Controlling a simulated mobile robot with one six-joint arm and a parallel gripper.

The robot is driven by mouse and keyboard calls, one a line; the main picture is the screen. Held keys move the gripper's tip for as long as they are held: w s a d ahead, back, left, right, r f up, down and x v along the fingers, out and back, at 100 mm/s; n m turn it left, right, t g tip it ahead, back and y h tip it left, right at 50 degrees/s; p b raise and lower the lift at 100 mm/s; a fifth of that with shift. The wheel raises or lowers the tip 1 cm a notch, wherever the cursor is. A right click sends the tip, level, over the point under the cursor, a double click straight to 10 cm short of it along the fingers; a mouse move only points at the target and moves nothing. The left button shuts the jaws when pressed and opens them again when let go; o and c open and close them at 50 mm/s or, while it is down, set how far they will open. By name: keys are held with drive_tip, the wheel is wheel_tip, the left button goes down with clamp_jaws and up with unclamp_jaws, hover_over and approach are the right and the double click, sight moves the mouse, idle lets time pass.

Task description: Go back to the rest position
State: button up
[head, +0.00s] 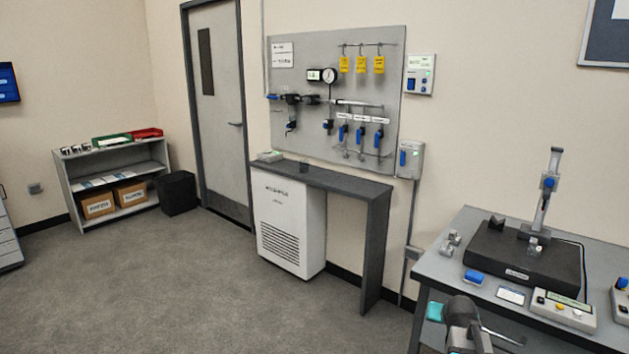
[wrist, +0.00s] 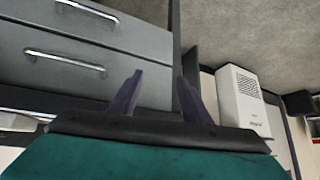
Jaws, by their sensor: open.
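My gripper (wrist: 158,80) shows in the wrist view as two dark fingers set apart, with nothing between them. Behind the fingers are grey drawer fronts (wrist: 85,75) with bright bar handles, on the left and middle of that view. In the head view, part of my arm shows at the bottom right, in front of the grey workbench (head: 455,235). The fingers cannot be made out there.
The workbench carries a black base (head: 510,262) with an upright stand, a blue item (head: 474,277) and a control box (head: 560,310). A white cabinet unit (head: 285,225) stands left of it under a dark counter (head: 335,182). The floor (head: 170,285) at left is clear.

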drive_tip(key=s+a+f+n+g+y, duration=0.15)
drive_tip(key=s+a+f+g, duration=0.25)
drive_tip(key=s+a+f, duration=0.6)
drive_tip(key=s+a+f+n+g+y, duration=0.1)
drive_tip(key=s+a+f+n+g, duration=0.25)
drive_tip(key=s+a+f, duration=0.75)
drive_tip(key=s+a+f+g, duration=0.1)
drive_tip(key=s+f+g, duration=0.1)
drive_tip(key=s+f, duration=0.6)
drive_tip(key=s+a+f+g, duration=0.1)
drive_tip(key=s+f+g, duration=0.2)
drive_tip(key=s+f, duration=0.5)
drive_tip(key=s, duration=0.7)
drive_tip(key=shift+g, duration=0.35)
